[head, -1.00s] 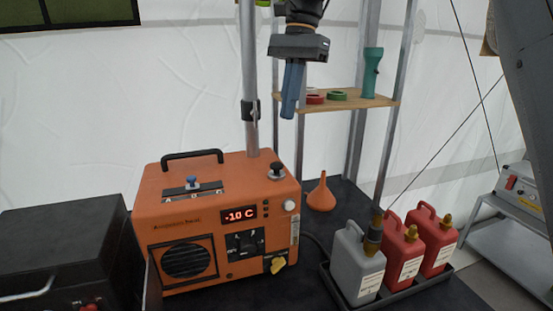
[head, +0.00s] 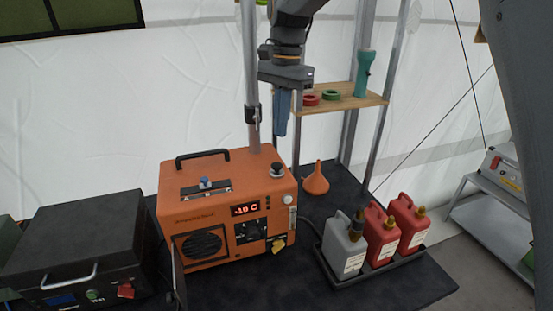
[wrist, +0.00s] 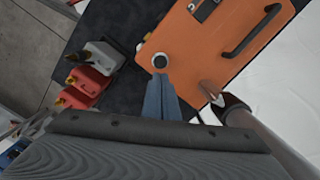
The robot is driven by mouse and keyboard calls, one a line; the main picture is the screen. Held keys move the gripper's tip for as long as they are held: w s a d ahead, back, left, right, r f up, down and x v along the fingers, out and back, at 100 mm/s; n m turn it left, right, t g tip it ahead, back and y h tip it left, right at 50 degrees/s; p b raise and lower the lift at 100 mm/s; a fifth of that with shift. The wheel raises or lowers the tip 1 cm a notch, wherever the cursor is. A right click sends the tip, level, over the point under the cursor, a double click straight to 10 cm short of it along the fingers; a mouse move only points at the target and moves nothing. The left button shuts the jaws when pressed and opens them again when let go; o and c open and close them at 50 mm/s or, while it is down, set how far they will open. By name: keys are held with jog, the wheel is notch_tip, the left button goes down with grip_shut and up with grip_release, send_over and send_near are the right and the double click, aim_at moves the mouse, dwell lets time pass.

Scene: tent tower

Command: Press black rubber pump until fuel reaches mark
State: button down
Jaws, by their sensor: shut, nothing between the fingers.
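The black rubber pump (head: 276,170) is a small dark knob on a pale base at the right end of the orange heater's top. The orange heater (head: 190,202) stands on the dark table and its display reads about -10 C. The pump also shows in the wrist view (wrist: 160,60), just beyond my fingertips. My gripper (head: 281,128) is shut and empty, with blue fingers pointing down above the pump, apart from it in the head view. A small pale gauge strip (head: 292,219) is on the heater's right front edge. Its fuel level is too small to read.
A metal pole (head: 252,80) rises just left of my gripper. A wooden shelf (head: 350,103) with a green torch and rings is behind right. An orange funnel (head: 316,180) and several fuel cans (head: 344,245) in a tray stand right. A black case (head: 80,240) is left.

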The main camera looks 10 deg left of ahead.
aim_at(277, 167)
jog(key=shift+f, duration=0.15)
jog(key=shift+s+a+f+b, duration=0.15)
jog(key=shift+f+b, duration=0.15)
jog(key=shift+f, duration=1.4)
jog(key=shift+s+f+b, duration=0.15)
jog(key=shift+f+b, duration=0.15)
jog(key=shift+f, duration=1.4)
notch_tip(277, 167, down, 2)
jog(key=shift+b, duration=0.35)
jog(key=shift+w+d+r+p, duration=0.25)
jog(key=shift+w+r+p, duration=0.05)
jog(key=shift+w+p, duration=0.1)
jog(key=shift+w+d+r+p, duration=0.2)
jog(key=shift+w+d, duration=0.05)
jog(key=shift+w, duration=0.25)
jog(key=shift+w+d+r+p, duration=0.15)
jog(key=shift+w+d, duration=0.1)
jog(key=shift+w, duration=0.2)
